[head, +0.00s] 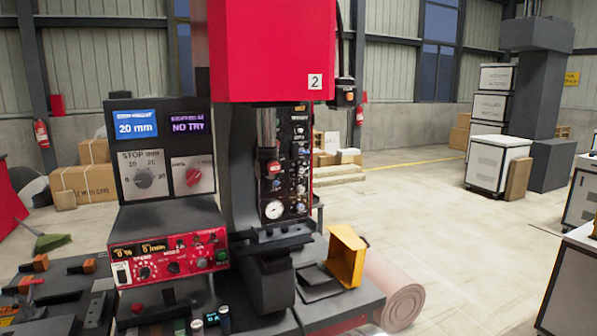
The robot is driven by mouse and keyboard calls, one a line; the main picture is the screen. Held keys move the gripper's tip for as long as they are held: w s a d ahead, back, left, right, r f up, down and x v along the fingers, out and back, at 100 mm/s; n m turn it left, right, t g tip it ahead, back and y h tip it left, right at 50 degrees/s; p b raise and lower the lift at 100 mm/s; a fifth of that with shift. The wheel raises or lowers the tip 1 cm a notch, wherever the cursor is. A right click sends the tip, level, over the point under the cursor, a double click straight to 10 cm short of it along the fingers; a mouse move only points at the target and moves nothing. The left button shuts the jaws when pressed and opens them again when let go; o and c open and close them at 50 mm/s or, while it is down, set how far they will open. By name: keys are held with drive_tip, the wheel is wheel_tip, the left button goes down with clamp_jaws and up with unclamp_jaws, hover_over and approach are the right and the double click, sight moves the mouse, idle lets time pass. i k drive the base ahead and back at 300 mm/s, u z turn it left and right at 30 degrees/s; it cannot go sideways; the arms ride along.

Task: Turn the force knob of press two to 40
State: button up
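Press two (270,45) stands in the middle of the head view, with a red head and a white plate (315,82) reading 2. Left of its column, a grey box has a blue display (136,124) reading 20 mm and a dark display (187,122) reading NO TRY. Below them are a dark dial knob (144,179) marked STOP mm and a red rotary switch (193,177). A red control panel (205,264) below carries an amber readout (138,250) and several small knobs. Their labels are too small to read, so I cannot tell which is the force knob. My gripper is not in view.
A yellow bin (346,256) sits tilted at the right of the press base, beside a pinkish roll (400,303) on the floor. Orange-handled items (35,264) lie on the dark bench at lower left.

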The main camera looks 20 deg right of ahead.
sight(300, 170)
drive_tip(key=u, duration=3.25)
drive_tip(key=k, duration=1.3)
